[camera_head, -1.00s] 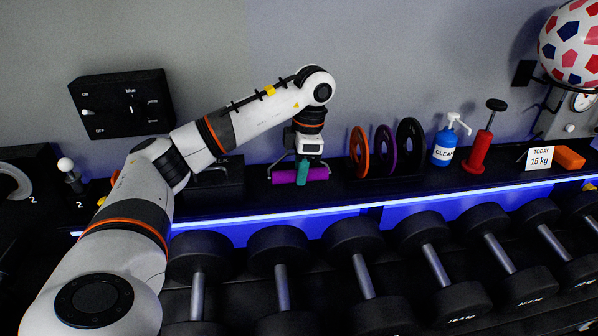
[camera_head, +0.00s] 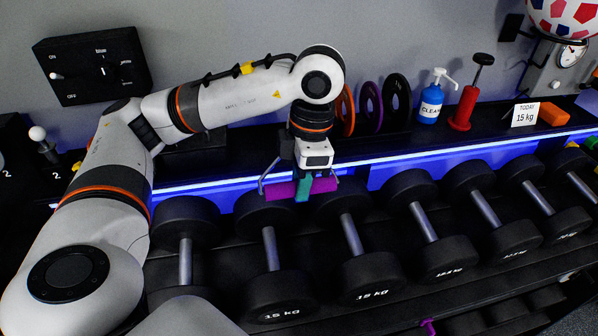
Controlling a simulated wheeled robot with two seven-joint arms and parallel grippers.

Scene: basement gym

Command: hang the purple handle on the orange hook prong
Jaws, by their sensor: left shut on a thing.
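My left gripper (camera_head: 303,187) points down in front of the shelf edge, shut on the purple handle (camera_head: 281,190). The handle is a purple bar lying roughly level, with thin grey metal arms at its ends. A teal piece shows across the bar's middle at the grip; I cannot tell whether it is a fingertip or part of the handle. The handle is over the dumbbell row, apart from the shelf as far as I can see. I cannot make out the orange hook prong in this view. My right gripper is not in view.
Black dumbbells (camera_head: 352,234) stand in a row below the handle. On the shelf are upright plates (camera_head: 396,98), a blue cleaner bottle (camera_head: 431,106), a red pump (camera_head: 464,108) and an orange block (camera_head: 552,113). A small purple piece (camera_head: 428,327) shows at the bottom.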

